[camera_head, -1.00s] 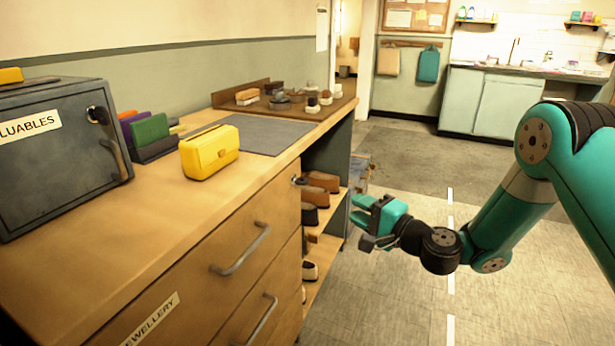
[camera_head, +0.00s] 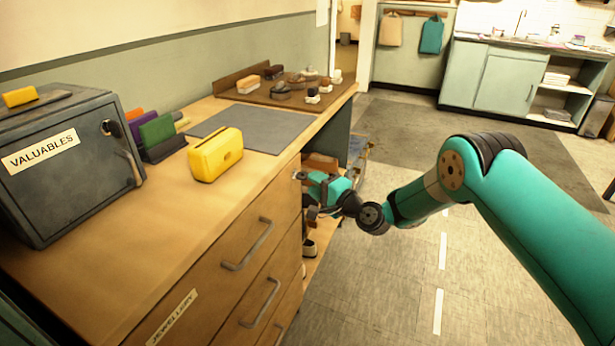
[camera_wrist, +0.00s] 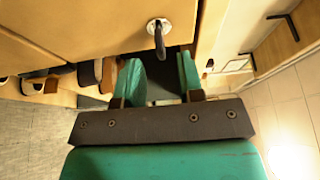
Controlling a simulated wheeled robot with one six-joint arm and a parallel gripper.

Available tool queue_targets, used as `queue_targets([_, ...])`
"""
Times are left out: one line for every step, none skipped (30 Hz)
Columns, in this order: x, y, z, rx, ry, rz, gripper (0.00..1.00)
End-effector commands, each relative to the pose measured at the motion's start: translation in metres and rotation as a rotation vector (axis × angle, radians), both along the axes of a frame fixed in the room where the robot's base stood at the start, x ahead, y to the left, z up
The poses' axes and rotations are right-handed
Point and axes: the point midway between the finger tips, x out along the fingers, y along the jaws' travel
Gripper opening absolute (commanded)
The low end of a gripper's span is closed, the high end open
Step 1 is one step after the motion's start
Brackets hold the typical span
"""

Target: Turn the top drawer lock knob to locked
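The lock knob (camera_wrist: 158,30) shows in the wrist view as a round silver plate with a dark, narrow turn piece hanging roughly downward in the picture. In the head view the knob (camera_head: 299,175) is a small metal spot at the upper right of the top drawer front (camera_head: 210,270). My gripper (camera_head: 314,190) is beside the right end of the drawers, close to the knob. In the wrist view my gripper (camera_wrist: 160,66) is open, with its two teal fingers apart. The knob lies just past the fingertips, roughly in line with the gap, and nothing is held.
A grey safe (camera_head: 75,165) and a yellow box (camera_head: 216,154) stand on the wooden counter (camera_head: 90,275). Drawer handles (camera_head: 248,243) stick out below. Shelves with shoes (camera_head: 309,248) are behind my gripper. The floor (camera_head: 400,290) on the right is open.

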Motion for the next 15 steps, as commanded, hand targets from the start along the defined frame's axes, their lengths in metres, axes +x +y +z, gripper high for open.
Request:
queue_targets([0.006, 0.008, 0.001, 0.001, -0.005, 0.001, 0.35])
queue_targets([0.009, 0.011, 0.001, 0.0, -0.004, 0.001, 0.35])
queue_targets([0.012, 0.015, 0.0, 0.0, -0.003, 0.001, 0.35])
queue_targets([0.015, 0.017, 0.0, 0.002, -0.003, 0.001, 0.35])
queue_targets([0.017, 0.019, 0.0, -0.001, -0.002, 0.001, 0.35])
queue_targets([0.019, 0.022, 0.0, 0.001, -0.001, 0.001, 0.35])
queue_targets([0.021, 0.023, 0.0, -0.001, -0.001, 0.001, 0.35])
queue_targets([0.022, 0.025, 0.0, 0.0, 0.0, 0.0, 0.35])
queue_targets([0.023, 0.026, 0.0, 0.001, 0.0, 0.0, 0.35])
queue_targets([0.024, 0.026, 0.0, 0.001, 0.0, -0.001, 0.35])
queue_targets([0.024, 0.027, 0.0, 0.001, 0.0, -0.001, 0.35])
queue_targets([0.025, 0.027, 0.0, 0.001, 0.001, -0.002, 0.35])
queue_targets([0.025, 0.027, 0.0, 0.001, 0.001, -0.002, 0.35])
queue_targets([0.025, 0.027, 0.0, 0.001, 0.001, -0.002, 0.35])
queue_targets([0.025, 0.027, 0.0, 0.001, 0.001, -0.002, 0.35])
